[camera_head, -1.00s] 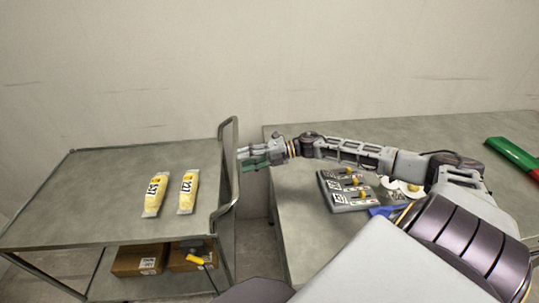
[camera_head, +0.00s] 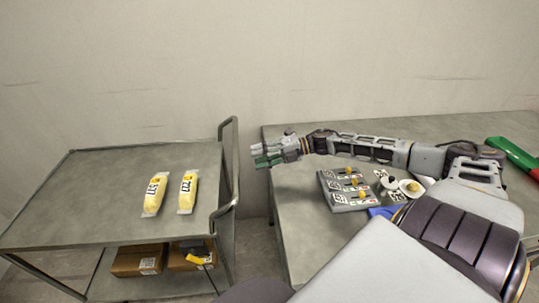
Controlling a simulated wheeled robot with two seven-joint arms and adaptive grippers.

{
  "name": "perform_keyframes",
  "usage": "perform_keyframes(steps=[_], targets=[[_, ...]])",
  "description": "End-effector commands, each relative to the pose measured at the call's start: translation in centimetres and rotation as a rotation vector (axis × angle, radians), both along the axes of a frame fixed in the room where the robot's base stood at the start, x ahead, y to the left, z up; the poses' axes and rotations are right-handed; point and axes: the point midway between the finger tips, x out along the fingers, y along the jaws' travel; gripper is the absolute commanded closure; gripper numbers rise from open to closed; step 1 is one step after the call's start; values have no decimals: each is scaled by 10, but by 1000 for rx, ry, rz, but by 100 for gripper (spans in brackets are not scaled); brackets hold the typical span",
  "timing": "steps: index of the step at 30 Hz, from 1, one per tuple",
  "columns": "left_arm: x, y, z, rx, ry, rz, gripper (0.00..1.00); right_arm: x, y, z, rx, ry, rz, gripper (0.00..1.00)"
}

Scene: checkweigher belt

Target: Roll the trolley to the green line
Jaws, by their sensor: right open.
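The grey two-shelf trolley (camera_head: 90,205) stands at the left with a raised metal handle (camera_head: 232,150) on its right end. Two yellow labelled packs (camera_head: 155,195) (camera_head: 188,192) lie on its top shelf. My right gripper (camera_head: 254,156) is open and empty just right of the handle, over the left edge of the table, apart from the handle as far as I can tell. Its arm reaches in from the right. My left gripper is not in view. No green line shows on the visible floor.
Cardboard boxes (camera_head: 138,260) and a yellow-handled tool (camera_head: 196,259) sit on the lower shelf. The grey table (camera_head: 300,225) at right holds a panel with yellow knobs (camera_head: 347,190), a small white dish (camera_head: 411,188), a blue item (camera_head: 382,211) and a green object (camera_head: 513,154). A wall stands behind.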

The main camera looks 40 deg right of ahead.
Motion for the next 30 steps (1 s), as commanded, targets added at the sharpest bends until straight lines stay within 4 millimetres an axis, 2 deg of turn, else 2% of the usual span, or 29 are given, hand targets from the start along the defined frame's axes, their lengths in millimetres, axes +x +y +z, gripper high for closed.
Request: perform_keyframes(steps=[30], targets=[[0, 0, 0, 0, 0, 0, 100, -15, -25, 5, -3, 1, -1, 57]])
